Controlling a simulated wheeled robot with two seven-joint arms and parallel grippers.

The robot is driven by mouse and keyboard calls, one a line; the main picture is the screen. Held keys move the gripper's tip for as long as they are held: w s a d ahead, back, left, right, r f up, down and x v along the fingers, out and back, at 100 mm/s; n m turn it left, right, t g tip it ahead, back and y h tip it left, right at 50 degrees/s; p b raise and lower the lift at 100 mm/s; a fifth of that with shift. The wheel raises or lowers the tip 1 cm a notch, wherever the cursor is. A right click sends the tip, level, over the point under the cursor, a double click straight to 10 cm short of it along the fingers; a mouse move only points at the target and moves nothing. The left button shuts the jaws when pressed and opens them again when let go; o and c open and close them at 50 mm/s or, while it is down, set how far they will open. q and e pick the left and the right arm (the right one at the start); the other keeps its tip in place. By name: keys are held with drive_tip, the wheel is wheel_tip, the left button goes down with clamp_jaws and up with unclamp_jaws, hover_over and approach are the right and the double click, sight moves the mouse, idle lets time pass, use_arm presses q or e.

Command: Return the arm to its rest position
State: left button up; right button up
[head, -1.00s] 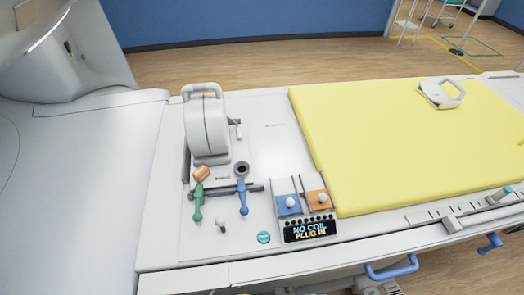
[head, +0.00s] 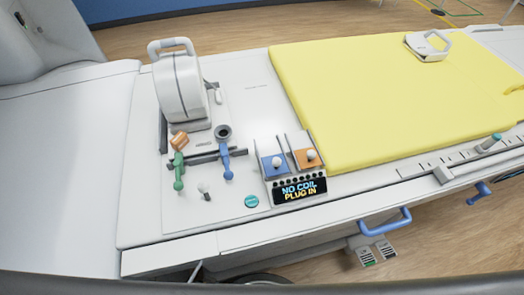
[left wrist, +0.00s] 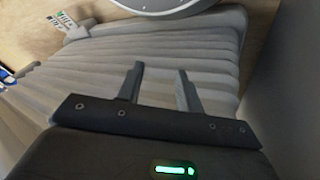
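My left gripper (left wrist: 160,85) shows in the left wrist view with its two fingers apart and nothing between them. Beyond the fingers is a grey ribbed surface (left wrist: 190,45). Neither of my arms shows in the head view, and my right gripper is not in view. In the head view a white table holds a white coil housing with a handle (head: 180,88), a green lever (head: 178,170) with an orange top, and a blue lever (head: 227,162). A display (head: 300,190) reads "NO COIL PLUG IN".
A yellow pad (head: 385,95) covers the table's right part, with a white handled piece (head: 427,45) on it. A blue handle (head: 385,222) juts from the front edge. Floor is open beyond the table.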

use_arm(q)
drive_tip(key=s+a+f+g+y+b, duration=0.2)
drive_tip(key=s+a+f+y+b, duration=0.15)
drive_tip(key=s+a+f, duration=0.95)
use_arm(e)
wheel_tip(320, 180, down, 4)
use_arm(q)
wheel_tip(320, 180, up, 8)
drive_tip(key=w+d+p, duration=0.1)
drive_tip(key=p, duration=0.8)
drive_tip(key=shift+d+r+y, duration=0.15)
drive_tip(key=shift+d+y, duration=0.05)
drive_tip(key=shift+y, duration=0.15)
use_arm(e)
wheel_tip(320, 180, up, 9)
use_arm(q)
drive_tip(key=shift+w, duration=0.1)
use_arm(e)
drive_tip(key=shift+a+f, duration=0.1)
